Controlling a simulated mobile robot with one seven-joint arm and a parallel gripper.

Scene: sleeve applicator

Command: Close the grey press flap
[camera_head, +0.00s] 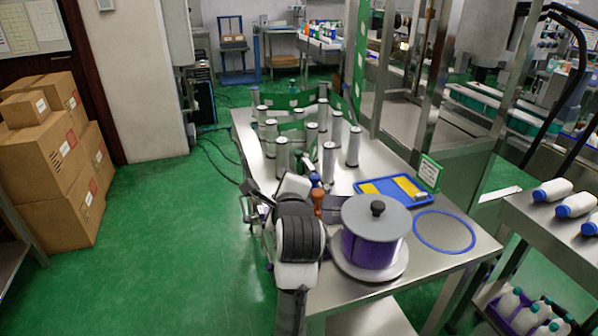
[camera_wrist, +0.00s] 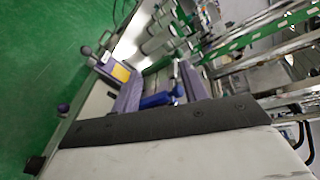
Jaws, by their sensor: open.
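My gripper (camera_head: 312,192) is over the near left edge of the steel bench in the head view, partly hidden by my own arm. In the wrist view two dark purplish fingers (camera_wrist: 160,88) stand apart with no object clearly gripped. A blue handle-like part (camera_wrist: 160,99) shows between and behind them. A small purple and grey device with a yellow label (camera_wrist: 116,70) is just left of the fingers. A dark grey plate (camera_head: 336,208) lies beside my gripper in the head view. I cannot tell for sure which part is the grey press flap; my arm hides much of this area.
A purple reel with a grey lid and black knob (camera_head: 372,240) stands close on the right. A blue tray with yellow pieces (camera_head: 396,188) and a blue ring (camera_head: 444,231) lie beyond. Several grey cylinders (camera_head: 328,160) stand farther back. Floor to the left is clear up to the cartons (camera_head: 50,150).

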